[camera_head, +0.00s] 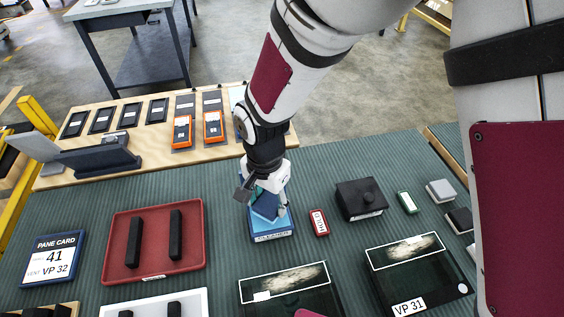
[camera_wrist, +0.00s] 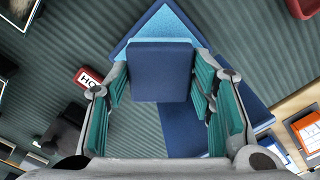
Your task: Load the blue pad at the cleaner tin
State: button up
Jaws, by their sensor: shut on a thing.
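My gripper (camera_head: 265,195) is shut on the dark blue pad (camera_wrist: 160,72), which sits between its teal-lined fingers in the wrist view. In the head view the blue pad (camera_head: 266,206) shows tilted below the fingers. The blue cleaner tin (camera_head: 272,237), labelled CLEANER, stands on the green ribbed mat just under the pad. Its light blue inner surface (camera_wrist: 128,45) shows around the pad in the wrist view. A dark blue panel (camera_wrist: 183,130), perhaps the tin's lid, lies beyond the pad. I cannot tell whether pad and tin touch.
A small red labelled block (camera_head: 319,223) stands just right of the tin, with a black box (camera_head: 360,200) beyond it. A red tray (camera_head: 113,240) with two black bars is at left. Two dark trays, one marked VP 31 (camera_head: 455,290), lie in front.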

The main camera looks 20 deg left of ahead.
aim_at(268, 204)
jog(key=shift+r+p, duration=1.4)
jog(key=shift+r, duration=0.9)
jog(key=shift+s+f, duration=0.1)
